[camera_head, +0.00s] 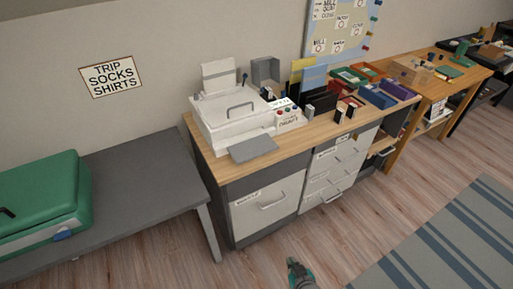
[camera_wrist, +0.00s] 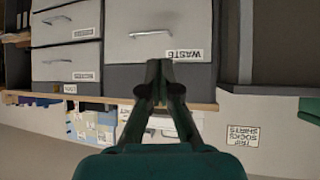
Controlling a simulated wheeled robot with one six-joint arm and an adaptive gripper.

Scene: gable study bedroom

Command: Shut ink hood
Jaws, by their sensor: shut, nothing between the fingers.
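A white printer (camera_head: 232,123) stands on the left end of the wooden-topped cabinet. Its top hood (camera_head: 222,108) has a grey bar handle (camera_head: 240,106); the hood looks tilted, but I cannot tell exactly how far it is raised. A grey tray (camera_head: 253,148) juts from the printer's front. My gripper (camera_head: 296,266) shows at the bottom edge of the head view, in front of and below the cabinet, well apart from the printer. In the wrist view my gripper (camera_wrist: 160,68) is shut and empty, in front of the WASTE drawer (camera_wrist: 160,30). That view is upside down.
The worktop (camera_head: 225,166) also holds a control box (camera_head: 288,117), dark file holders (camera_head: 320,102) and coloured trays (camera_head: 378,96). A grey bench (camera_head: 140,178) with a green case (camera_head: 45,200) stands left. The wooden floor before the cabinet is clear, with a striped rug (camera_head: 445,245) right.

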